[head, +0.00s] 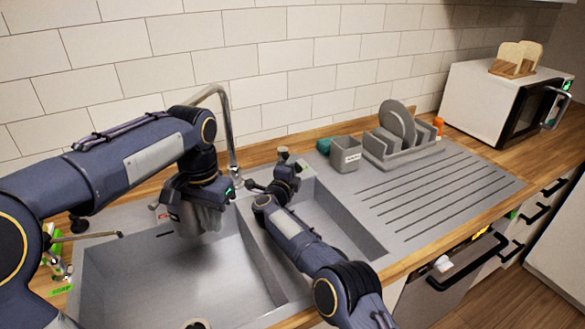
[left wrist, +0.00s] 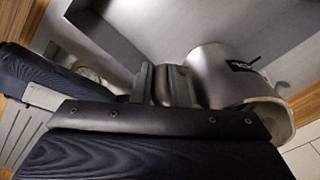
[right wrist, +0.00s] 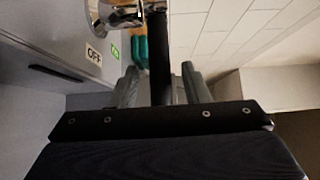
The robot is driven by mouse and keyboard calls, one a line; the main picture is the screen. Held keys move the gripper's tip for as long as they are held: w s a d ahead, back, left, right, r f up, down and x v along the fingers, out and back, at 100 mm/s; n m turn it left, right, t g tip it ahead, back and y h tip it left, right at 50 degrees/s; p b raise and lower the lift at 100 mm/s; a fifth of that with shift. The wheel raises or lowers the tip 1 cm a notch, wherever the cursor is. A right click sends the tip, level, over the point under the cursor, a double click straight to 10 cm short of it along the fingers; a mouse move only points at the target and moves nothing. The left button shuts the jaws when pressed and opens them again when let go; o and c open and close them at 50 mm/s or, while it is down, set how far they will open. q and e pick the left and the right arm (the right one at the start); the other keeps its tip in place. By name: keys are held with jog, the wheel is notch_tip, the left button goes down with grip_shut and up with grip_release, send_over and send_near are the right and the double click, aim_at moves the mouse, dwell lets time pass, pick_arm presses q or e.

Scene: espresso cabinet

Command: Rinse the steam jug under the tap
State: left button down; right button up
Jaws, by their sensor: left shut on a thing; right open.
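The steam jug is a grey metal vessel (head: 207,217); it also shows in the left wrist view (left wrist: 222,72). My left gripper (left wrist: 168,85) is shut on the jug and holds it over the left sink basin, below the tap. The chrome tap (head: 231,135) stands behind the sinks; its spout end is hidden behind my left arm. My right gripper (right wrist: 160,88) is open beside the tap's base, with a dark bar, seemingly the tap lever (right wrist: 160,55), between its fingers. Contact with the bar cannot be told. No water is visible.
An OFF label (right wrist: 95,55) and a green label (right wrist: 115,51) mark the counter by the tap. A grey caddy (head: 346,157) and a dish rack (head: 385,152) stand right of the sinks. The ribbed drainboard (head: 440,190) is clear. A microwave (head: 500,100) stands far right.

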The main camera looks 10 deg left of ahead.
grip_shut()
jog(key=shift+w+d+r+n+y, duration=0.1)
jog(key=shift+w+d+n+y, duration=0.1)
jog(key=shift+d+n+y, duration=0.25)
jog(key=shift+w+d+r+n+y, duration=0.15)
jog(key=shift+n+y, duration=0.1)
jog(key=shift+y, duration=0.3)
jog(key=shift+w+d+f+n+y, duration=0.1)
jog(key=shift+w+n+y, duration=0.1)
jog(key=shift+n+y, duration=0.3)
jog(key=shift+w+d+f+n+y, duration=0.1)
jog(key=shift+w+n+y, duration=0.1)
jog(key=shift+y, duration=0.5)
grip_release()
jog(key=shift+s, duration=0.15)
